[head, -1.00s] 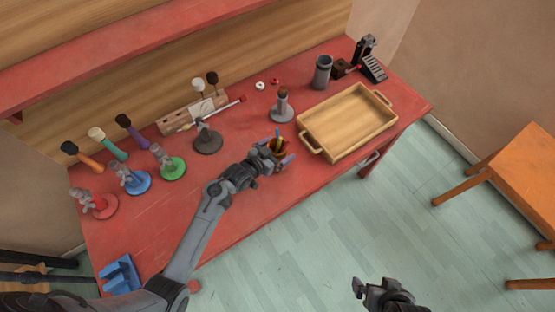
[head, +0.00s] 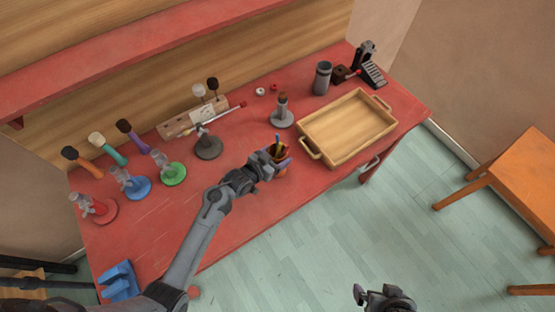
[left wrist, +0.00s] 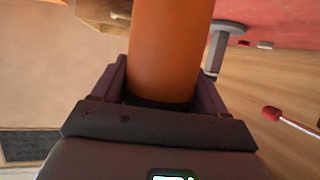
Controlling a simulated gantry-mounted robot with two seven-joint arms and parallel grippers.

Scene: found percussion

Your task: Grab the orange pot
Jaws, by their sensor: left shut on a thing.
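The orange pot (left wrist: 168,50) fills the upper middle of the left wrist view, between the two fingers of my left gripper (left wrist: 165,85). In the head view the small orange pot (head: 281,160) holds a few thin pencil-like sticks and is partly hidden by the fingers. My left gripper (head: 270,162) is shut on it, near the table's front edge, left of the wooden tray. Whether the pot touches the table is hard to tell. My right gripper (head: 358,294) is at the bottom, over the floor and apart from the table; its jaw state is unclear.
The wooden tray (head: 308,146) is right of the pot. A grey stand (head: 282,118) is behind it, and a dark-based stand (head: 208,148) to the left. Several coloured clamp stands and mallets line the left side.

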